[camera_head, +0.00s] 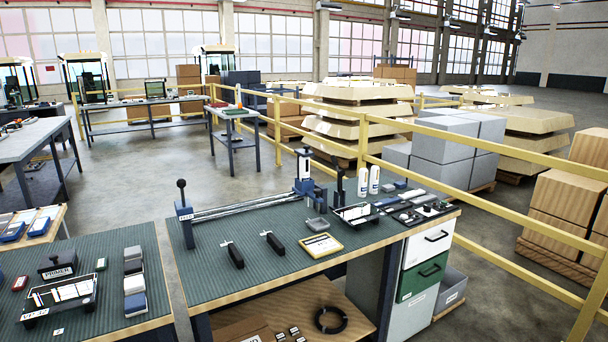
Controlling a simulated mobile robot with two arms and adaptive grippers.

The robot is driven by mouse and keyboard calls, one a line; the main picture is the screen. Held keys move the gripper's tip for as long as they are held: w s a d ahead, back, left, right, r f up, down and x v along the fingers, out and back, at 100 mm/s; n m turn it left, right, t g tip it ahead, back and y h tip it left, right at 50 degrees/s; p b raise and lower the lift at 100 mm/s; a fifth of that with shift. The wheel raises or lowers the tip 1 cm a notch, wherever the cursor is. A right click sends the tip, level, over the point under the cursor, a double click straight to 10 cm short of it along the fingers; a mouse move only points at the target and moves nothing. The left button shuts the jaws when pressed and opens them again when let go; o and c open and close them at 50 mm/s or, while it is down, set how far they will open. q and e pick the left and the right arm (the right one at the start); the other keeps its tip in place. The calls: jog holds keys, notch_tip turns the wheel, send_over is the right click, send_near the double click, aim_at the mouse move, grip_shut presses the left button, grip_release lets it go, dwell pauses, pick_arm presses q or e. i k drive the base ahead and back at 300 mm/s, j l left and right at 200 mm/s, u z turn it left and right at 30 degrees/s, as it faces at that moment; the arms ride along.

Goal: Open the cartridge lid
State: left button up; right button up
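I cannot tell for certain which thing is the cartridge or its lid. Two white upright cylinders (368,181) stand close together at the back right of the middle workbench (205,282); they may be cartridges. Two black elongated pieces with small pale crosspieces, one on the left (233,256) and one on the right (274,243), lie apart on the green mat. A blue and grey upright device (304,180) stands at the back, at the end of a long rail (245,205). Neither of my grippers is in view.
A yellow-framed card (321,245) and a small grey tray (317,225) lie on the bench. A black tray (356,216) and small parts fill its right end. A yellow railing (480,205) runs behind. The mat's front is clear.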

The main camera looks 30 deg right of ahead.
aim_at(304, 152)
jog(key=i+l, duration=0.2)
jog(key=l, duration=0.15)
jog(key=i+l, duration=0.2)
jog(key=l, duration=0.15)
jog(key=i+l, duration=0.2)
jog(key=l, duration=0.15)
jog(key=i+l, duration=0.2)
jog(key=l, duration=0.2)
